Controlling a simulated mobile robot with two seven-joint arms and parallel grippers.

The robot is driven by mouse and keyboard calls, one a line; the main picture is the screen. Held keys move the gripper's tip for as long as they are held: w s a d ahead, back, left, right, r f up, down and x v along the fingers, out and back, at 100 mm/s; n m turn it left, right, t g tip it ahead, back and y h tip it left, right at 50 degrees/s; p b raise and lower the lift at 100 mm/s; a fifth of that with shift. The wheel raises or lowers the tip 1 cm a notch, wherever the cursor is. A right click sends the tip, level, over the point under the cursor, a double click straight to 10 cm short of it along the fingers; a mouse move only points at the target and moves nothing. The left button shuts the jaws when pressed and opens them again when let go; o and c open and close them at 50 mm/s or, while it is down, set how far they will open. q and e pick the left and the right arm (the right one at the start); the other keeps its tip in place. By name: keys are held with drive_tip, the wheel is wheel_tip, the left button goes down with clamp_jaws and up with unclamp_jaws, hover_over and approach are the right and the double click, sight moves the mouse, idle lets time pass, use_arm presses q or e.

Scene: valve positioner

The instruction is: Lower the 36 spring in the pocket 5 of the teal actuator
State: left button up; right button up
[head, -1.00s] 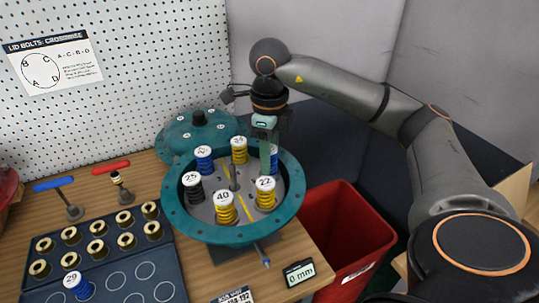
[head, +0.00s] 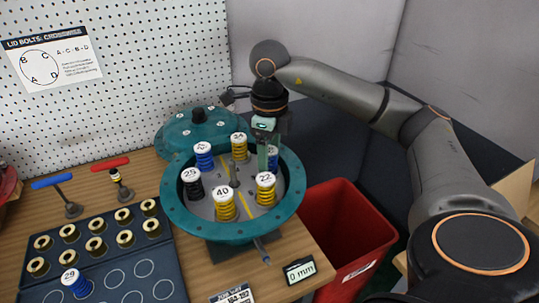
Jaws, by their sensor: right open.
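The teal actuator (head: 181,221) is an open round housing on the bench with several numbered springs standing in it. Yellow springs 40 (head: 225,206) and 22 (head: 265,190) stand at the front and right, and black spring 25 (head: 193,185) at the left. A blue spring (head: 204,158) and a yellow spring (head: 239,148) stand at the back; their numbers are hard to read. Another blue spring (head: 273,153) at the right back is partly hidden by my right gripper (head: 267,166). That gripper is open, pointing down at this spring. I cannot read its number. My left gripper is not in view.
A dark tray (head: 110,262) at left holds several brass pieces and blue spring 29 (head: 76,285). A teal lid (head: 190,133) lies behind the actuator. Red and blue T-handle tools stand at left. A red bin (head: 355,235) and a 0 mm display (head: 300,271) are at right.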

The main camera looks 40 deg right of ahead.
drive_tip(key=shift+d+r, duration=0.1)
drive_tip(key=shift+r, duration=0.05)
drive_tip(key=shift+w+r, duration=0.1)
drive_tip(key=shift+r, duration=0.25)
wheel_tip(320, 180, up, 12)
drive_tip(key=p, duration=0.4)
drive_tip(key=shift+f, duration=0.2)
drive_tip(key=shift+a+f, duration=0.1)
drive_tip(key=shift+a, duration=0.1)
